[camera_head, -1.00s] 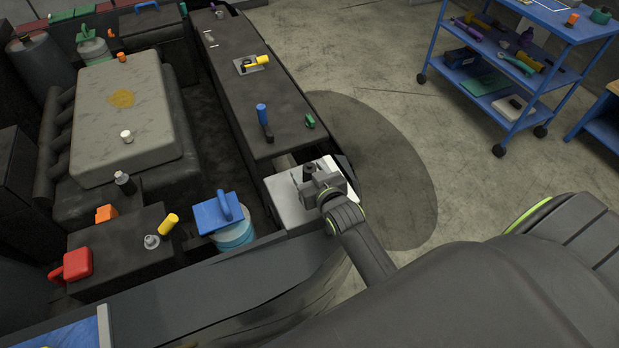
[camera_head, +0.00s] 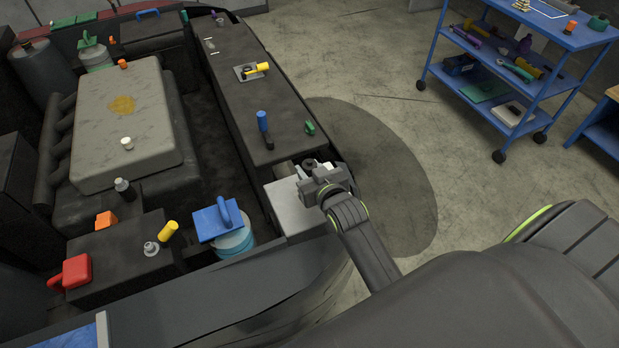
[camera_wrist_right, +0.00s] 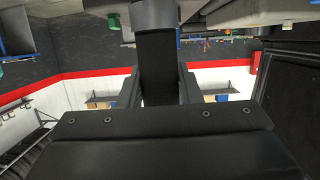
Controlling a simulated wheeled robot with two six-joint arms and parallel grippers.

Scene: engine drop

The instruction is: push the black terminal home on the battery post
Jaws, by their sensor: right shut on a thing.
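My right gripper (camera_head: 316,177) is over the far right corner of a pale square plate beside the engine bay. It is shut on a black piece with a round dark top (camera_head: 310,163), which looks like the black terminal. In the right wrist view the black piece (camera_wrist_right: 158,70) stands between the two fingers. The battery (camera_head: 115,275) is a dark block at the lower left, well away from this gripper. A bare grey post (camera_head: 151,249) stands on its top, and a red terminal (camera_head: 77,269) sits at its left. My left gripper is not in view.
The pale plate (camera_head: 290,208) lies under my gripper. A yellow handle (camera_head: 168,231) rises beside the post. The engine cover (camera_head: 130,105) lies behind. A blue cart (camera_head: 515,85) stands at right.

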